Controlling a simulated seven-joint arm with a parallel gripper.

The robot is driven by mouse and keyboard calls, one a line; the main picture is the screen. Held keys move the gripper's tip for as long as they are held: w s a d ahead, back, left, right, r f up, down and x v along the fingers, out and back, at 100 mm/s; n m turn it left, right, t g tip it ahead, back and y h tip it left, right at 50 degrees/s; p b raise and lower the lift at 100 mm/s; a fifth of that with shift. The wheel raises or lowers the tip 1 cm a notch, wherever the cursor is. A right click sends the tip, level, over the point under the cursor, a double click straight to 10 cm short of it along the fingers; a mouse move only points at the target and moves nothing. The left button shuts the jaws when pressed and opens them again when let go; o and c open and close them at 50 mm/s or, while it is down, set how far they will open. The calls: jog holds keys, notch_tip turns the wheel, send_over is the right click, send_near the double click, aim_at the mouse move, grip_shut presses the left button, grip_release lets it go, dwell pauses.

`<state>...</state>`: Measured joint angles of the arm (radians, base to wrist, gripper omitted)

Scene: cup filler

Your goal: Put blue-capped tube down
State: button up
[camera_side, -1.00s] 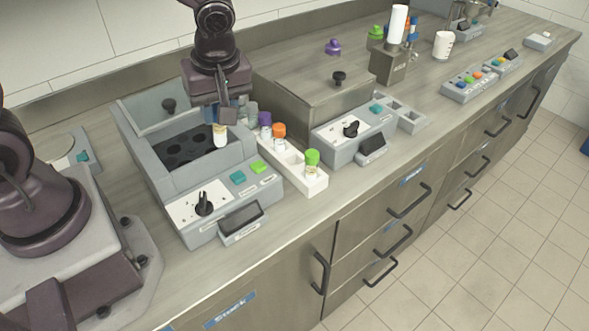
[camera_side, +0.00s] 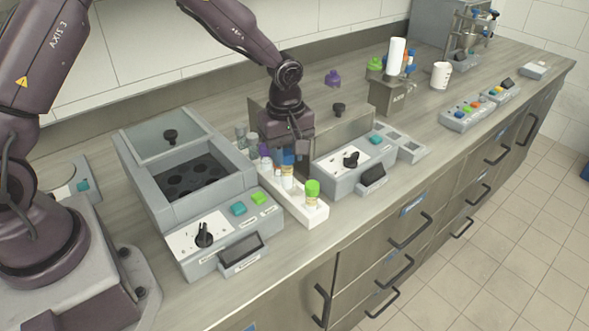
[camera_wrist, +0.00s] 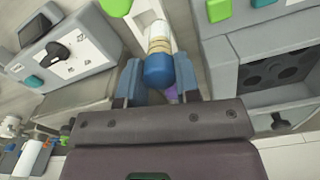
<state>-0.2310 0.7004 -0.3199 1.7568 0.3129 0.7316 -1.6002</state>
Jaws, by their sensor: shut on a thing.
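The blue-capped tube (camera_wrist: 159,68) is held between the two fingers of my gripper (camera_wrist: 158,80), with its blue cap nearest the wrist camera. In the side view, my gripper (camera_side: 283,157) points down over the white rack (camera_side: 315,216), and the pale lower part of the tube (camera_side: 287,178) hangs below the fingers. I cannot tell if the tube's bottom is inside a rack hole. A green-capped tube (camera_side: 312,190) stands upright at the front end of the rack. A purple-capped tube (camera_side: 264,150) shows partly behind my gripper.
To the left is a grey machine (camera_side: 180,215) with dark wells and a raised lid. To the right is a grey box with a dial panel (camera_side: 345,165), close to the rack. The counter in front of the rack is clear.

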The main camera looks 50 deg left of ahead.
jog(key=shift+w+f, duration=0.35)
jog(key=shift+f, duration=0.55)
jog(key=shift+w+f, duration=0.3)
jog(key=shift+f, duration=0.6)
jog(key=shift+w+f, duration=0.35)
jog(key=shift+f, duration=0.55)
jog(key=o, duration=0.9)
jog(key=shift+f, duration=0.1)
